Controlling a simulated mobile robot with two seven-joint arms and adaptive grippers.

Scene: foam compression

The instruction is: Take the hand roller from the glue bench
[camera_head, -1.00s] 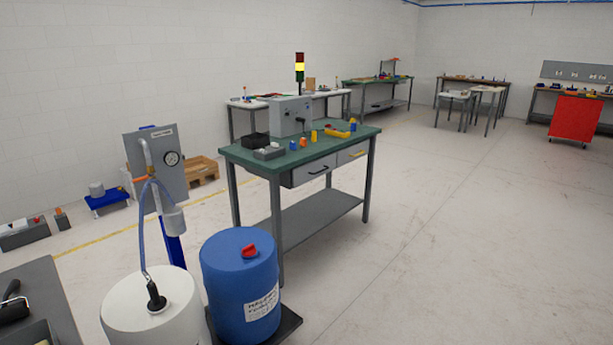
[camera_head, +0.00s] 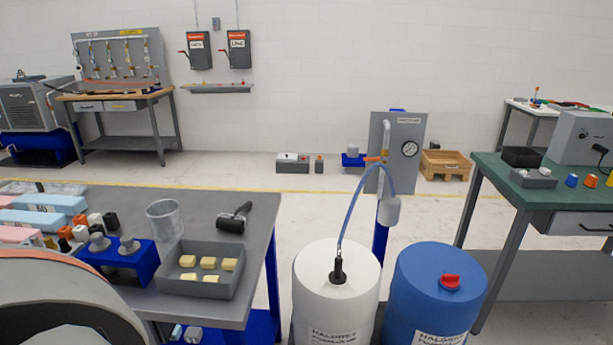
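The hand roller (camera_head: 233,218) is black with a dark handle. It lies on the grey top of a bench (camera_head: 262,238), near that bench's right end. It sits just behind a grey tray (camera_head: 224,284) holding several pale yellow blocks, and to the right of a clear cup (camera_head: 164,219). Nothing covers the roller. Neither of my grippers shows in the head view.
A blue stand (camera_head: 120,262) and several light blue and pink blocks (camera_head: 48,203) crowd the bench's left part. A white drum (camera_head: 337,290) and a blue drum (camera_head: 438,290) stand right of the bench. A green-topped table (camera_head: 497,176) is farther right.

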